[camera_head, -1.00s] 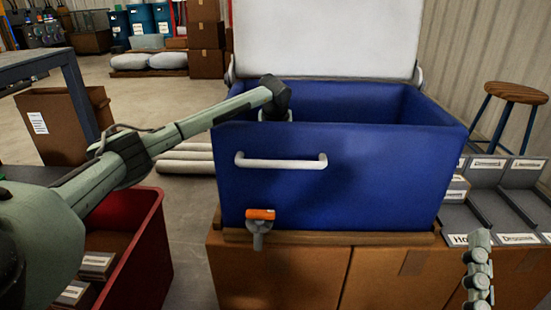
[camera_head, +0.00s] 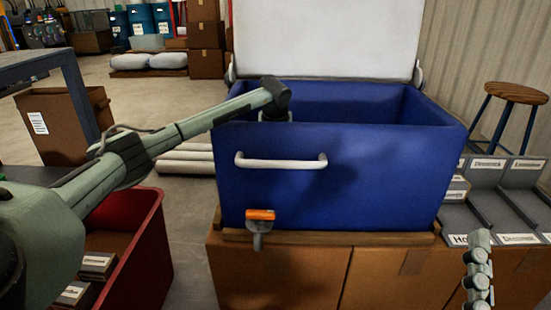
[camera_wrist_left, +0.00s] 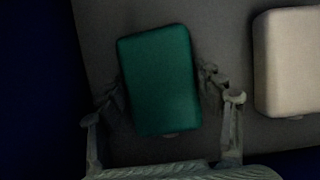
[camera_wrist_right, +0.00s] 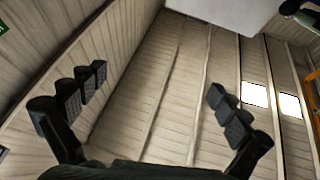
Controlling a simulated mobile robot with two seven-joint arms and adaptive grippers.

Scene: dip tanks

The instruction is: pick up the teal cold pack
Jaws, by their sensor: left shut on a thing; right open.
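The teal cold pack (camera_wrist_left: 160,80) lies on a grey surface, its long side running roughly up and down in the left wrist view. My left gripper (camera_wrist_left: 162,88) is shut on it, one finger on each side. In the head view my left arm reaches over the rim of the blue cooler (camera_head: 340,170), and its front wall hides my left fingers and the pack. My right gripper (camera_wrist_right: 150,100) is open and empty in the right wrist view, with its fingers wide apart.
A pale pack (camera_wrist_left: 288,62) lies right of the teal one. The cooler's white lid (camera_head: 325,40) stands open behind. Cardboard boxes (camera_head: 280,275) are under the cooler, a red bin (camera_head: 150,250) is at left, and labelled grey trays (camera_head: 500,200) and a stool (camera_head: 515,92) are at right.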

